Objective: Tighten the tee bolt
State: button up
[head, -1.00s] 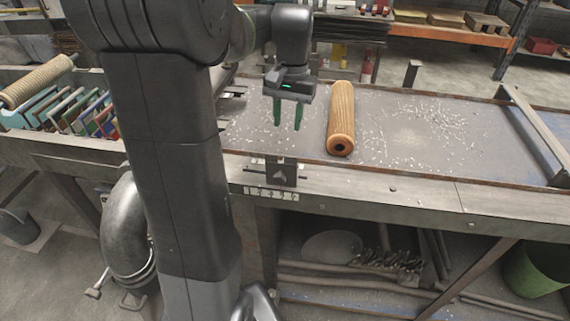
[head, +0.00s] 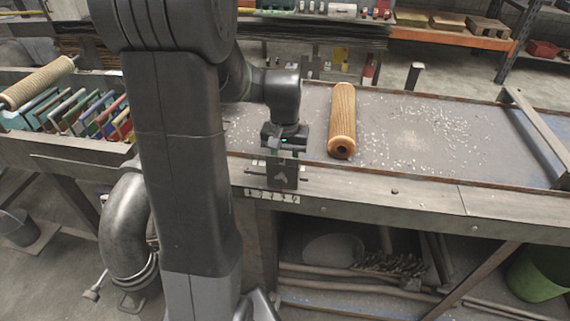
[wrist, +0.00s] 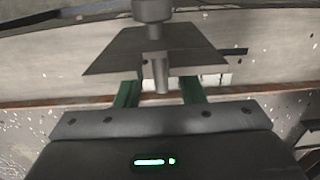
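A dark clamp bracket (head: 282,172) sits on the bench's front edge in the head view, with a thin crossbar (head: 252,170) sticking out at its sides. In the wrist view a grey plate (wrist: 110,60) fills the upper middle, with a round metal boss (wrist: 153,10) above and a short upright pin (wrist: 161,74) below. I cannot tell which of these is the tee bolt. My gripper (wrist: 160,92) has its green fingers apart, one on each side of the pin, with gaps visible. In the head view it points down just behind the bracket, its fingertips mostly hidden.
A tan ribbed roll (head: 342,115) lies on the bench (head: 390,135) right of my gripper. A rack of coloured frames (head: 65,112) and another roll (head: 38,82) are at left. A green bin (head: 540,268) stands lower right.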

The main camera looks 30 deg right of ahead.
jog(key=shift+f, duration=0.75)
grip_shut()
jog(key=shift+n, duration=0.6)
grip_release()
